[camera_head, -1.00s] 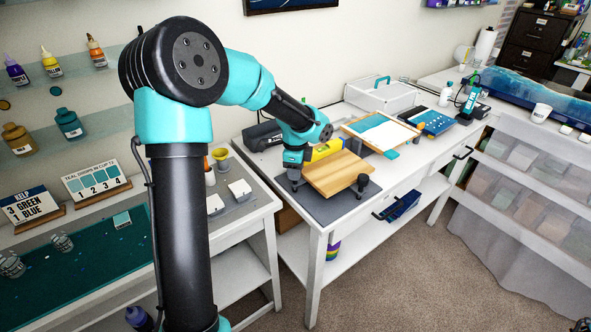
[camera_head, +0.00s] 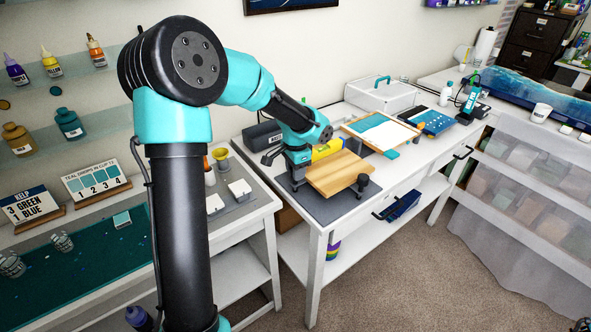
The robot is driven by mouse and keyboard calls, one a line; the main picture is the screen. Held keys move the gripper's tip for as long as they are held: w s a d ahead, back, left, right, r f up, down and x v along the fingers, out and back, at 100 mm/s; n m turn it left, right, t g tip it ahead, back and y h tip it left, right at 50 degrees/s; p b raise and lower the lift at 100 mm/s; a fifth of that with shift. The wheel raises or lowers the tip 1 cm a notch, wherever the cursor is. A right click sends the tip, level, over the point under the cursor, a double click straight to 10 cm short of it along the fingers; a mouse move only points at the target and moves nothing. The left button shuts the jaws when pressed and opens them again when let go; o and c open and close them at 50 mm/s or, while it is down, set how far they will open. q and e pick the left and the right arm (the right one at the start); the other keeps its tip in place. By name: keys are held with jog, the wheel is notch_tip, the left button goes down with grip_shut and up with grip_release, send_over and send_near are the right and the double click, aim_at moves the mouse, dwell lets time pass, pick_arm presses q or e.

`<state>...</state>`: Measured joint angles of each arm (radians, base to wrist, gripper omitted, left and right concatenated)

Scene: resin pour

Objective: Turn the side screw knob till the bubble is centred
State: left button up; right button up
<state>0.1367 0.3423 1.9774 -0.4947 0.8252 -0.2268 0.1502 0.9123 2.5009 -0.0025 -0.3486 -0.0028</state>
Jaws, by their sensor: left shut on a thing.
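A wooden board (camera_head: 340,175) sits on stands over a dark grey mat (camera_head: 330,211) on the white table. A yellow spirit level (camera_head: 328,149) lies on the board's far part, partly behind my left arm; its bubble is too small to make out. My left gripper (camera_head: 296,178) points down at the board's left side, shut on the side screw knob there, which the gripper mostly hides. Another black knob (camera_head: 362,182) stands clear at the board's near right corner. My right gripper is not in view.
A framed white panel (camera_head: 352,127) and a blue tray (camera_head: 430,122) lie right of the board. A white box (camera_head: 381,97) stands behind. Small white cups (camera_head: 239,188) stand on the left table. The mat's front is clear.

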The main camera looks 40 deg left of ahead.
pick_arm(q)
jog(key=n, duration=0.3)
jog(key=shift+r+n, duration=0.1)
jog(key=shift+n, duration=0.3)
jog(key=n, duration=0.4)
jog(key=shift+w, duration=0.1)
jog(key=o, duration=0.9)
jog(key=r, duration=1.7)
jog(key=shift+s+d+r, duration=0.15)
jog(key=shift+s+d, duration=0.05)
jog(key=shift+d, duration=0.05)
